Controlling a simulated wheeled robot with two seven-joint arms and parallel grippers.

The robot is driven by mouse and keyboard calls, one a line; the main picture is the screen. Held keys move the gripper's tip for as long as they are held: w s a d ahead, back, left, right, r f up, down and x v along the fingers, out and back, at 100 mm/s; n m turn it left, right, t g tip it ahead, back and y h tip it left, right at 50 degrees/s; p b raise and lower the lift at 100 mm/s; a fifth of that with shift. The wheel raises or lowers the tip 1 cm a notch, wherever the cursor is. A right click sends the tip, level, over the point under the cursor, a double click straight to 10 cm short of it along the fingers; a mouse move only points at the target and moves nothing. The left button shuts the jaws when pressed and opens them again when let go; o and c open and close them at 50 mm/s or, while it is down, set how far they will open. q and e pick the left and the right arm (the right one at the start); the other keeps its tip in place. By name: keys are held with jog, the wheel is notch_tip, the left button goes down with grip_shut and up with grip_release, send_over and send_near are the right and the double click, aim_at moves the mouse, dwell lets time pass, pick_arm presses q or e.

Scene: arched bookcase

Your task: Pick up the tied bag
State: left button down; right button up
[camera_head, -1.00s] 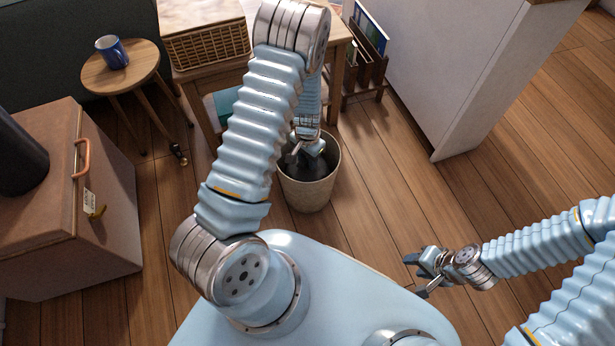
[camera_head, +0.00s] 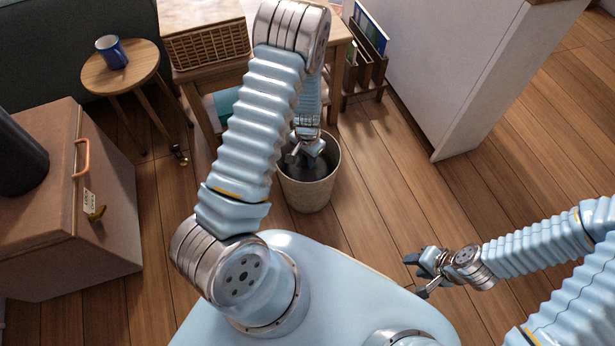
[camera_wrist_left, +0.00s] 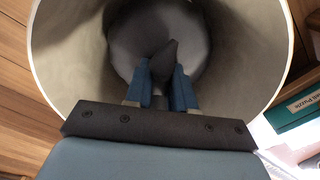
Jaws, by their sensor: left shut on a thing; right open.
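The tied bag (camera_wrist_left: 135,42) is dark grey and rounded, with a knotted tip. My left gripper (camera_wrist_left: 164,85) points down into the bin and is shut on the bag's dark knot (camera_wrist_left: 163,62). In the head view my left gripper (camera_head: 305,155) reaches into the bin's mouth, and the bag is mostly hidden there. My right gripper (camera_head: 420,274) is open and empty, over the floor at the right, away from the bin.
A wooden table with a wicker basket (camera_head: 207,48) stands behind the bin. A round stool (camera_head: 120,68) holds a blue mug (camera_head: 111,51). A brown chest (camera_head: 75,200) is at the left, a white cabinet (camera_head: 450,60) at the right. Wooden floor right of the bin is clear.

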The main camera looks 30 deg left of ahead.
pick_arm(q)
jog(key=shift+r, duration=0.1)
dwell(0.7)
notch_tip(320, 180, up, 27)
jog(key=p, duration=1.3)
jog(key=shift+r, duration=0.2)
jog(key=shift+d, duration=0.15)
